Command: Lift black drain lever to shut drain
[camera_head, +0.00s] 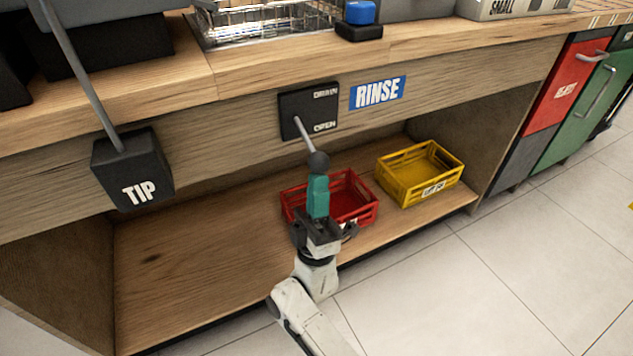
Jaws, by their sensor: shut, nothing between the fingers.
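The drain lever is a thin grey rod with a dark round knob (318,161) at its end. It comes out of a black plate (309,98) on the wooden counter front, marked "DRAIN" at the top and "OPEN" at the bottom. The rod points down and slightly right, past the "OPEN" mark. My gripper (318,180) points up from below, its teal fingers shut and empty. Its tips are directly under the knob in the picture. I cannot tell whether they touch it.
A blue "RINSE" sign (377,92) is right of the plate. A red crate (362,187) and a yellow crate (433,157) sit on the lower shelf (190,262) behind my gripper. A black "TIP" block (118,172) with a rod hangs left. The wooden counter edge (260,68) juts above.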

